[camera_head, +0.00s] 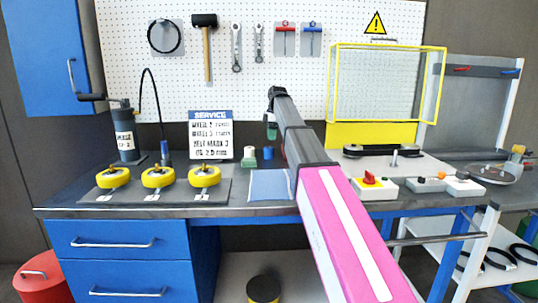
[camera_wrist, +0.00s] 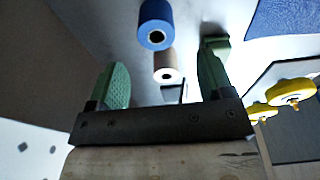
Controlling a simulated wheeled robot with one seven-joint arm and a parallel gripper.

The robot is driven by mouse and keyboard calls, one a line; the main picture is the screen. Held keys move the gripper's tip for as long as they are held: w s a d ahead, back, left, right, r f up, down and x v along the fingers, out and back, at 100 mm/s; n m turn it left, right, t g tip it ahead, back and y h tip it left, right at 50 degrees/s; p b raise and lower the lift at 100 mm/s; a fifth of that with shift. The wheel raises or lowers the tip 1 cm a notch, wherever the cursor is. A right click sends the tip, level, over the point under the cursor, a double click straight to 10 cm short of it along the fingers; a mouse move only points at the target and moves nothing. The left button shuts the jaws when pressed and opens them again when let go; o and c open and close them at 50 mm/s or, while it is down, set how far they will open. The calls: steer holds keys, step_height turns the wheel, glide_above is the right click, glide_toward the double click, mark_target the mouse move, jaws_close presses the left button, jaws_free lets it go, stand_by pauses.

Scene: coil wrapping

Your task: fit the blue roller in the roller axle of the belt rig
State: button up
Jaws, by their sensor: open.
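The blue roller (camera_head: 268,153) stands on the bench below my gripper (camera_head: 271,127) in the head view. In the wrist view the blue roller (camera_wrist: 155,25) shows its dark bore, beyond the fingertips. My gripper (camera_wrist: 162,75) has its green fingers spread wide with nothing held. A tan roller (camera_wrist: 168,66) with a pale end appears between the fingers in the picture; I cannot tell its depth. The belt rig (camera_head: 382,151) has a black belt and a yellow guard. A bare upright pin (camera_head: 395,158), apparently the roller axle, stands in front of the belt.
A blue cloth (camera_head: 270,185) lies in front. Yellow wheels (camera_head: 159,177) sit on a dark mat at left. A service sign (camera_head: 211,135) stands behind. Switch boxes (camera_head: 373,186) line the right front edge.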

mark_target(268, 152)
steer(key=f, duration=0.4)
steer(key=shift+a+f, duration=0.15)
steer(key=shift+a, duration=0.2)
steer(key=shift+w+a+f, duration=0.15)
steer(key=shift+f, duration=1.15)
steer(key=shift+w+a+f, duration=0.1)
steer(key=shift+a+f, duration=0.05)
steer(key=shift+f, duration=1.15)
steer(key=c, duration=1.1)
